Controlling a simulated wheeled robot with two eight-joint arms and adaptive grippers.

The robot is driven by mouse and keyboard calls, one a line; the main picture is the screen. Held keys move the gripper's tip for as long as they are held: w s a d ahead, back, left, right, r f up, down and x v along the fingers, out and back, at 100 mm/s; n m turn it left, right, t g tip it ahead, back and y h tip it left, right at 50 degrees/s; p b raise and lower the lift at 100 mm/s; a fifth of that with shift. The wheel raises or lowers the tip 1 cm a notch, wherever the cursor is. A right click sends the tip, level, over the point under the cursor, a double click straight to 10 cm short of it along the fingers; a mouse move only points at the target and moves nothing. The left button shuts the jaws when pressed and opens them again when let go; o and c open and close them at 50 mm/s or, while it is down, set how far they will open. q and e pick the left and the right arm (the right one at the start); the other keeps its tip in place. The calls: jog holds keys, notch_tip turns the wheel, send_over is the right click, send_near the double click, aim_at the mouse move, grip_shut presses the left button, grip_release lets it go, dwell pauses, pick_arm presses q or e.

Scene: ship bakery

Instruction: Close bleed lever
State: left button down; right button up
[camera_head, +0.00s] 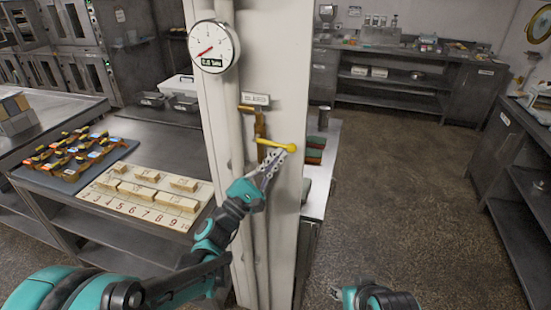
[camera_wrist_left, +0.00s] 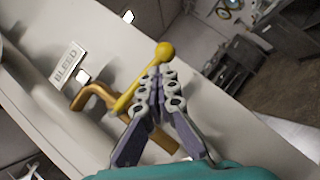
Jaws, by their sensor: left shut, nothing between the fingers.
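The bleed lever (camera_head: 272,143) is a yellow rod with a ball end, on a brass pipe (camera_head: 259,124) fixed to a pale column. In the head view it points right from the pipe, close to level and tilted slightly down. My left gripper (camera_head: 276,158) is shut and empty, just below the lever near its ball end. In the left wrist view the lever (camera_wrist_left: 146,78) passes behind the fingertips of my left gripper (camera_wrist_left: 158,74); I cannot tell whether they touch. A BLEED label (camera_head: 255,99) is above the pipe. My right gripper is not seen; only part of my right arm shows.
A round gauge (camera_head: 213,46) is on the column (camera_head: 283,60) above left. A steel table at left holds a numbered board (camera_head: 150,196) with wooden blocks and a dark mat (camera_head: 62,180) with several small items. Open floor (camera_head: 410,180) lies at right, between counters.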

pick_arm(q)
jog(key=shift+f, duration=0.1)
jog(key=s+a+f+b, duration=0.3)
jog(key=s+f, duration=0.5)
jog(key=f, duration=0.1)
jog(key=shift+s+a+f, duration=0.15)
jog(key=shift+s+a, duration=0.1)
dwell(0.3)
